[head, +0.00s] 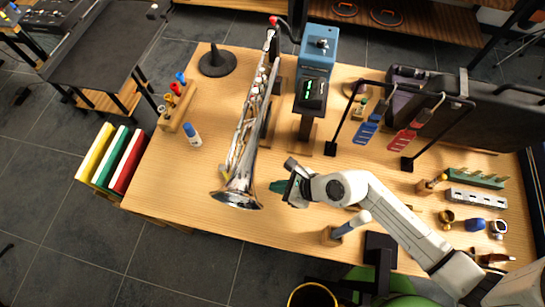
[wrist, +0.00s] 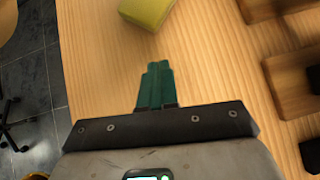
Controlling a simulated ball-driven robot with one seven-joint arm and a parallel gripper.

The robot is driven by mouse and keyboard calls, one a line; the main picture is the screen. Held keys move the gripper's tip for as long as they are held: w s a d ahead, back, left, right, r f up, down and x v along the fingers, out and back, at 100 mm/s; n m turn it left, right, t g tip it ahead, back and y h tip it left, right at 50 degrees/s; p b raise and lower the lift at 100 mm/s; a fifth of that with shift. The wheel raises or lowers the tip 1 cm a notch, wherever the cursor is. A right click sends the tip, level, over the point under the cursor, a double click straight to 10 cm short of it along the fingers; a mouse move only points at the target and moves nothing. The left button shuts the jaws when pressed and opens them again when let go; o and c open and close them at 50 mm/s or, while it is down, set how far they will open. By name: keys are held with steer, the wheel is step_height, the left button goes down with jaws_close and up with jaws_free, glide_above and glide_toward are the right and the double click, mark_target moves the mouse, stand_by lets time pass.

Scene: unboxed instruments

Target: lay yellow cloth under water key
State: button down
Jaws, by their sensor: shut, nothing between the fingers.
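A silver trumpet (head: 243,160) rests on its stand on the wooden table, bell toward the front edge. Its water key is too small to make out. A yellow-green, soft-edged piece (wrist: 147,10), which looks like the cloth, lies on the wood at the top of the wrist view, partly cut off. I cannot pick it out in the head view. My gripper (head: 278,186) is just right of the trumpet bell. Its green fingers also show in the wrist view (wrist: 155,82), shut and empty, short of the yellow piece.
Dark and wooden blocks (wrist: 290,78) stand along the right of the wrist view. A blue device (head: 318,47) and a hanging rack (head: 372,118) stand behind my arm. A white-and-blue bottle (head: 193,134) stands left of the trumpet. The table's front-left surface is bare.

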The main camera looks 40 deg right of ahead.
steer(key=v, duration=0.8)
steer(key=shift+r, duration=0.25)
steer(key=shift+s, duration=0.15)
